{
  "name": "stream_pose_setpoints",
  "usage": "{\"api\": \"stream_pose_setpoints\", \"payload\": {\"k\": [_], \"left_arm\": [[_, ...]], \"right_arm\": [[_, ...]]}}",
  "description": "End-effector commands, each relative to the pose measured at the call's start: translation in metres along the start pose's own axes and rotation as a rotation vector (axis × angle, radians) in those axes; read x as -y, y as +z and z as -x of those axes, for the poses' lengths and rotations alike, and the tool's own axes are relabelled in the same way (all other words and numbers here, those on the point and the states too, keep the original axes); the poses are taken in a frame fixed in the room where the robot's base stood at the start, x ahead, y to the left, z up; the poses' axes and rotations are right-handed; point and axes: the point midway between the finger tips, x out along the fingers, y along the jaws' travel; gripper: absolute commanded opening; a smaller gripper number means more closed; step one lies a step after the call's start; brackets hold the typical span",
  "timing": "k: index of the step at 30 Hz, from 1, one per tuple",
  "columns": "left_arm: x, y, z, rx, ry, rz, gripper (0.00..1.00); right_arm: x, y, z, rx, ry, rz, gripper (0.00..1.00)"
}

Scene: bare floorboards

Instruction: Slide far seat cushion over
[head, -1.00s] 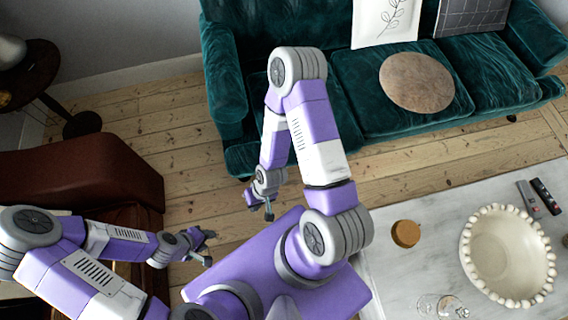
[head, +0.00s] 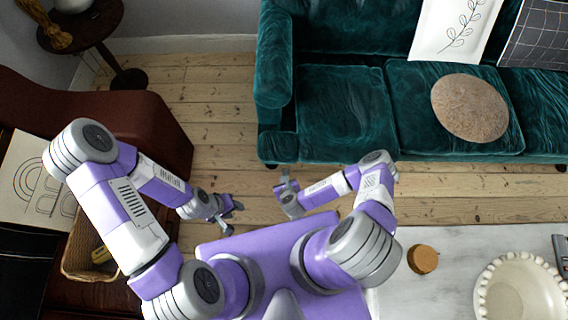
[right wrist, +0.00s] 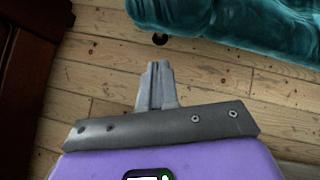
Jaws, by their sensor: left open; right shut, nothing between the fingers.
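A teal velvet sofa (head: 278,90) stands at the upper right in the head view. Its left seat cushion (head: 345,110) is bare. The seat cushion to its right (head: 415,95) carries a round tan pillow (head: 469,107). Part of the sofa also shows at the top of the right wrist view (right wrist: 240,25). My left gripper (head: 234,212) is open and empty above the floor, left of centre. My right gripper (head: 284,182) is shut and empty above the floor, in front of the sofa's left end and apart from it. Its closed fingers show in the right wrist view (right wrist: 158,68).
A marble table (head: 455,245) with a brown round object (head: 422,259) and a beaded bowl (head: 520,290) is at lower right. A brown leather seat (head: 110,105) and a wicker basket (head: 85,250) are at left. Bare floorboards (head: 205,125) lie between the leather seat and sofa.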

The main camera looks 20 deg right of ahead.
Motion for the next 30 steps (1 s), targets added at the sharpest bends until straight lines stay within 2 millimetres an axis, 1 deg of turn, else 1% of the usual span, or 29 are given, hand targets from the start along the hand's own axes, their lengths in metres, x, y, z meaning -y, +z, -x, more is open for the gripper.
{"api": "stream_pose_setpoints", "payload": {"k": [1,3,6,8,11,21,23,27,30], "left_arm": [[0.000,0.000,-0.001,0.000,0.000,0.000,0.43],[0.000,0.000,-0.001,0.000,0.000,0.000,0.43],[0.001,0.000,-0.002,0.000,0.000,0.000,0.43],[0.001,0.000,-0.004,0.000,0.000,0.000,0.43],[0.003,-0.001,-0.009,0.000,0.000,0.000,0.43],[0.013,-0.002,-0.034,0.000,0.000,0.000,0.43],[0.014,-0.002,-0.038,0.000,0.000,0.000,0.43],[0.015,-0.002,-0.041,0.000,0.000,0.000,0.43],[0.016,-0.002,-0.043,0.000,0.000,0.000,0.43]], "right_arm": [[0.002,-0.005,-0.003,0.000,-0.037,-0.091,0.00],[0.006,-0.007,-0.005,0.004,-0.074,-0.180,0.00],[0.009,-0.010,-0.009,0.009,-0.102,-0.242,0.00],[0.010,-0.010,-0.013,0.011,-0.107,-0.254,0.00],[0.011,-0.010,-0.027,0.013,-0.106,-0.253,0.00],[0.018,-0.012,-0.099,0.012,-0.105,-0.248,0.00],[0.019,-0.012,-0.110,0.011,-0.104,-0.248,0.00],[0.025,0.006,-0.123,0.013,-0.104,-0.248,0.00],[0.028,0.013,-0.129,0.011,-0.104,-0.247,0.00]]}}
